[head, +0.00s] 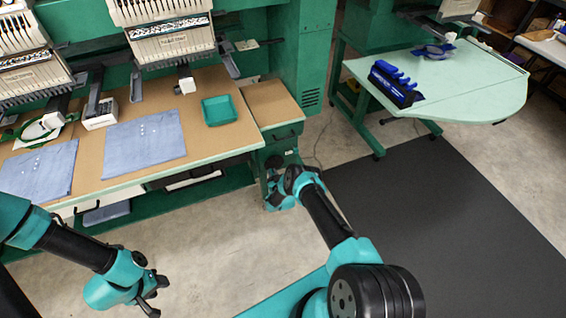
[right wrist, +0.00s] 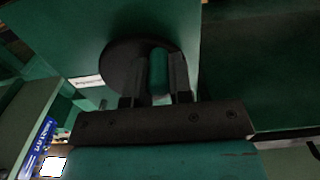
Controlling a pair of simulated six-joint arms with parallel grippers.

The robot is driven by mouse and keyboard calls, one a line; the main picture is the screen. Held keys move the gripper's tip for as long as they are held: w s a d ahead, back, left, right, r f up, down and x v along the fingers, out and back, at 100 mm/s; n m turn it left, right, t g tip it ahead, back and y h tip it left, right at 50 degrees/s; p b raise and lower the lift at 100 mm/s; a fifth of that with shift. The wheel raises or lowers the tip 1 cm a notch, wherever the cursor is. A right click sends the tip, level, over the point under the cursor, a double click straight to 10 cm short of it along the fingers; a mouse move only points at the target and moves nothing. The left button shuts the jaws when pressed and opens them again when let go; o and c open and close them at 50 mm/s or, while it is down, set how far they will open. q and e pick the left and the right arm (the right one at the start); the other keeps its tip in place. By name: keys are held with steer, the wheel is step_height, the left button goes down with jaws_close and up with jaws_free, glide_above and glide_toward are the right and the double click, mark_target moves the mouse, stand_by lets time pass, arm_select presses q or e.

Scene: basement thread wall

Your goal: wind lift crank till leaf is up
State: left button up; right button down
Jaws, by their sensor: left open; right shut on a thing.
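The lift crank shows in the right wrist view as a round black disc (right wrist: 118,68) with a green handle (right wrist: 158,72) standing on it. My right gripper (right wrist: 160,80) is shut on the green handle, one dark finger on each side. In the head view my right gripper (head: 280,194) is low at the front of the green stand, and its wrist hides most of the crank. A brown-topped leaf (head: 270,104) sits at the right end of the work table; I cannot tell its exact height against the table. My left gripper (head: 153,294) is open and empty over the floor.
The brown work table (head: 220,141) holds blue cloths (head: 143,143) and a green tray (head: 219,110) below embroidery heads (head: 172,38). A pale green table (head: 455,85) with a blue rack (head: 396,84) stands at right. The dark floor mat (head: 440,215) is clear.

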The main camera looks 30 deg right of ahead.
mark_target(267, 166)
steer(key=shift+w+a+r, duration=0.3)
steer(key=shift+r, duration=0.1)
steer(key=shift+w+a+r, duration=0.1)
steer(key=shift+a+r, duration=0.2)
steer(key=shift+r, duration=0.65)
steer(key=shift+a+r, duration=0.25)
steer(key=shift+r, duration=0.65)
steer(key=c, duration=1)
jaws_free()
steer(key=shift+f, duration=0.2)
steer(key=shift+s+f, duration=0.1)
steer(key=shift+s, duration=0.1)
steer(key=shift+s+d+f, duration=0.1)
steer(key=shift+f, duration=0.5)
